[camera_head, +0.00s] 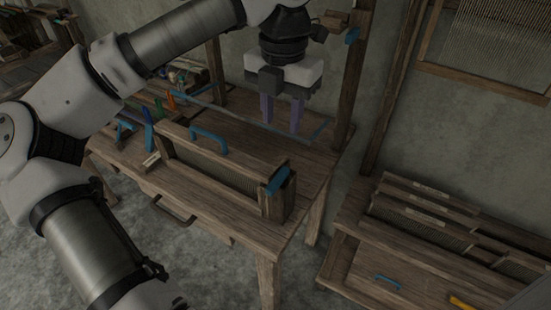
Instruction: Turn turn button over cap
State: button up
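A blue piece (277,180), likely the turn button, sits on top of the right end post. It looks tilted; whether it lies over the cap's end I cannot tell. My gripper (281,126) points down behind the frame, above the back of the table. Its two purple fingers are apart with nothing visible between them, and it touches neither the cap nor the blue piece.
A blue-edged outline (320,131) lies on the table (203,208) near my gripper. Coloured tools (150,120) stand at the left end. A wooden post (347,85) rises behind right. A lower bench (355,270) with slatted frames stands at right.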

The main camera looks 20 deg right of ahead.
aim_at(281, 173)
notch_tip(281, 173, down, 14)
jog(key=shift+s+r+p, duration=0.1)
jog(key=shift+r+p, duration=0.1)
jog(key=shift+p, duration=0.85)
grip_shut()
